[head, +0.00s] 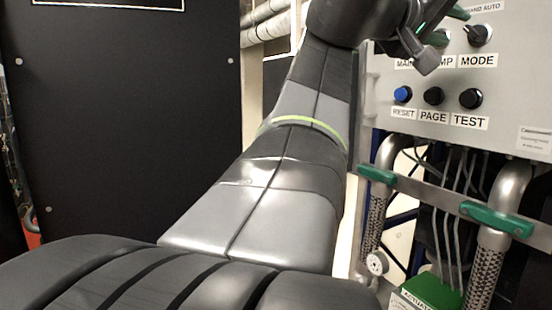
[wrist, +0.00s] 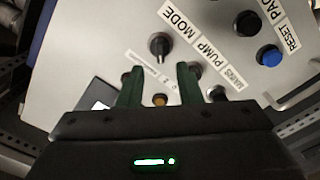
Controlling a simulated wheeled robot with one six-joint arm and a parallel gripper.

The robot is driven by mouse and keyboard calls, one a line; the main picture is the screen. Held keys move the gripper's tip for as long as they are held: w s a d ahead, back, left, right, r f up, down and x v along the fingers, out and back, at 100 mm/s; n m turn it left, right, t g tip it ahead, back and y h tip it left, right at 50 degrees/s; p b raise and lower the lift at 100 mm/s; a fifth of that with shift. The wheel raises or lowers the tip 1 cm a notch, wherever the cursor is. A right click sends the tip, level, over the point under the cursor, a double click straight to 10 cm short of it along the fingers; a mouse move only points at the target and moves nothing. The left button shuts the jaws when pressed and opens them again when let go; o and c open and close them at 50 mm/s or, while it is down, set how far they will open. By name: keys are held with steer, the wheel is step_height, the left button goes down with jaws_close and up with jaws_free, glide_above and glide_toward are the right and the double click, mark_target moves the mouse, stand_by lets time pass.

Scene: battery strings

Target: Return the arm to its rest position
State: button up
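My arm stretches up and forward through the middle of the head view to the grey control panel (head: 520,80) at the right. My gripper (wrist: 160,67) has its two green fingers apart in the wrist view, with nothing held between them. The MODE knob (wrist: 159,45) shows just past the fingertips; I cannot tell whether a finger touches anything. In the head view my gripper (head: 446,27) is partly cut off by the top edge, left of the MODE knob (head: 479,36).
A blue RESET button (head: 403,94), a black PAGE button (head: 433,96) and a black TEST button (head: 471,98) line the panel. Below are green clamps (head: 496,219), braided hoses (head: 483,277) and a gauge (head: 376,263). A black cabinet (head: 130,120) stands at the left.

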mark_target(468, 33)
steer(key=p+x, duration=0.1)
steer(key=x, duration=0.5)
steer(key=shift+w+d, duration=0.1)
steer(key=shift+d, duration=0.15)
steer(key=shift+w+f+m, duration=0.1)
steer(key=shift+m, duration=0.4)
steer(key=shift+s+a+m, duration=0.15)
steer(key=shift+s+m, duration=0.05)
steer(key=shift+m, duration=0.7)
steer(key=shift+w+m+b, duration=0.1)
steer(key=shift+m+b, duration=0.25)
steer(key=shift+m, duration=1.25)
steer(key=m, duration=0.4)
steer(key=shift+m, duration=1.2)
steer(key=shift+w, duration=0.1)
